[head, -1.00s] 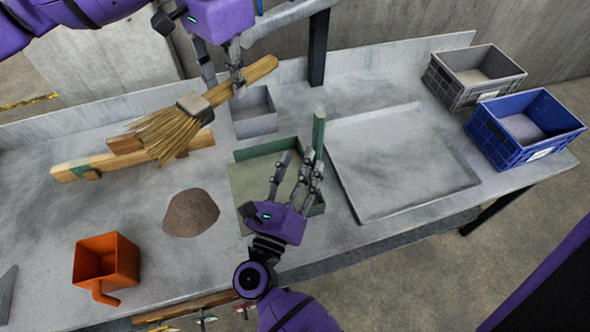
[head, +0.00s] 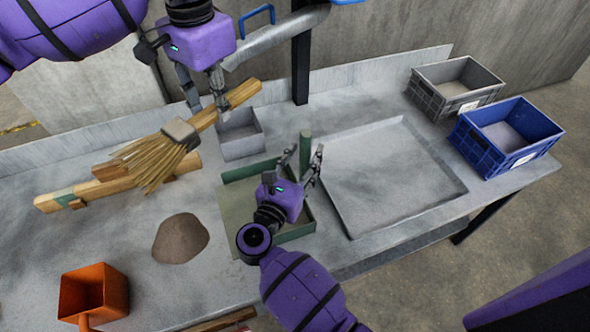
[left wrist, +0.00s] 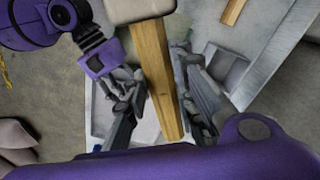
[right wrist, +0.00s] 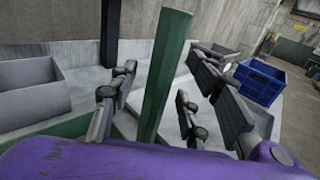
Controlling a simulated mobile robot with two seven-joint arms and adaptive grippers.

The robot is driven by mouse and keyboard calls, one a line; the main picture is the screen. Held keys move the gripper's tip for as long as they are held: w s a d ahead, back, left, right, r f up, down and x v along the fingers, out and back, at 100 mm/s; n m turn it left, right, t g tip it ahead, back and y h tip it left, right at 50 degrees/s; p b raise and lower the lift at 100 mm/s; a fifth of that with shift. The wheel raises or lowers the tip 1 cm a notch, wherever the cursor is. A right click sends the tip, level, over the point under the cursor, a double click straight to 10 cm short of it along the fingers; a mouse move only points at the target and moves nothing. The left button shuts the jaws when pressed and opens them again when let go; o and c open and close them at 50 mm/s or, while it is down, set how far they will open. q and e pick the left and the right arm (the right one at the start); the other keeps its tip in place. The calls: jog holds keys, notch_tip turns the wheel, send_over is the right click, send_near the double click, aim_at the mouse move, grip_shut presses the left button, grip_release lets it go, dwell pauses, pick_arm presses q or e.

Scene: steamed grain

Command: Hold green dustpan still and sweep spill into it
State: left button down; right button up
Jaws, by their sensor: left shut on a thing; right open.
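The green dustpan (head: 232,178) lies on the bench, its post handle (head: 305,150) upright at its right side. My right gripper (head: 303,168) is open with its fingers around the handle; the right wrist view shows the handle (right wrist: 165,75) standing between the spread fingers. My left gripper (head: 205,103) is shut on the wooden handle (head: 240,95) of the brush, whose straw bristles (head: 152,162) hang down to the left above the bench. The left wrist view shows that handle (left wrist: 160,85) between the fingers. The brown spill (head: 181,238) is a heap left of the dustpan.
An orange scoop (head: 93,293) stands at the front left. Wooden pieces (head: 80,195) lie behind the spill. A grey bin (head: 240,147) stands behind the dustpan. A large shallow tray (head: 350,225) is to the right, with grey (head: 425,100) and blue (head: 480,150) crates beyond.

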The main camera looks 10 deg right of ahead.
jog(key=shift+w+d, duration=0.4)
jog(key=shift+w, duration=0.15)
grip_shut()
dwell(0.9)
